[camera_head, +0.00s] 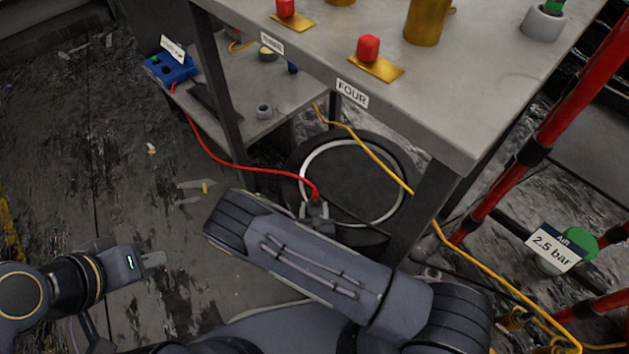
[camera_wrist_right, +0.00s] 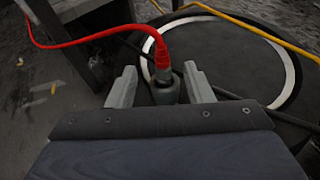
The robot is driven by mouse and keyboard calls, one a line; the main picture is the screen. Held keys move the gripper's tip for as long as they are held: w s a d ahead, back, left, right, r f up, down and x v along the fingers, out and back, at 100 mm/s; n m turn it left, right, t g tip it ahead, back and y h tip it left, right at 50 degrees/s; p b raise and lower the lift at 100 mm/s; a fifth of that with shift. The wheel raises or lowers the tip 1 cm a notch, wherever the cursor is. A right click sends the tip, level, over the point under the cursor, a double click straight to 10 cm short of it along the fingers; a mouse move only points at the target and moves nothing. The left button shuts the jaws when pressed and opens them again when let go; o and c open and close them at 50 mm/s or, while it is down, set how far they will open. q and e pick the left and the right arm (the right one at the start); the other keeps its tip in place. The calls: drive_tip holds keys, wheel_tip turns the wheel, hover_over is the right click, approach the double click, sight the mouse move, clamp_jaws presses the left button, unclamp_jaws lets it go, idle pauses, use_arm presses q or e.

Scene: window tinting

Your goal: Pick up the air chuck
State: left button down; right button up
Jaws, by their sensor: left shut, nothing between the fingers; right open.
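The air chuck (camera_head: 316,197) is at the end of a red hose, by the black round tyre-like object under the table. In the right wrist view the air chuck (camera_wrist_right: 164,72) has a red collar and a grey end. My right gripper (camera_head: 314,210) is open, and in its wrist view the fingers (camera_wrist_right: 161,88) stand on either side of the chuck's grey end, with gaps showing. The arm hides part of this in the head view. My left gripper (camera_head: 152,258) is shut and empty over the floor at the left.
The red hose (camera_head: 215,155) runs to a blue box (camera_head: 170,68) on the lower shelf. A yellow hose (camera_head: 375,160) crosses the black round object (camera_head: 340,170) with its white ring. The table leg (camera_head: 425,205) and red posts (camera_head: 530,150) stand right. Floor at left is mostly open.

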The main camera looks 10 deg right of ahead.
sight(315, 196)
drive_tip(key=b+x, duration=0.3)
drive_tip(key=x, duration=0.3)
drive_tip(key=shift+w+d+f, duration=0.15)
drive_tip(key=shift+w+f, duration=0.05)
drive_tip(key=shift+f, duration=0.05)
drive_tip(key=shift+w+d, duration=0.1)
drive_tip(key=shift+w, duration=0.45)
clamp_jaws()
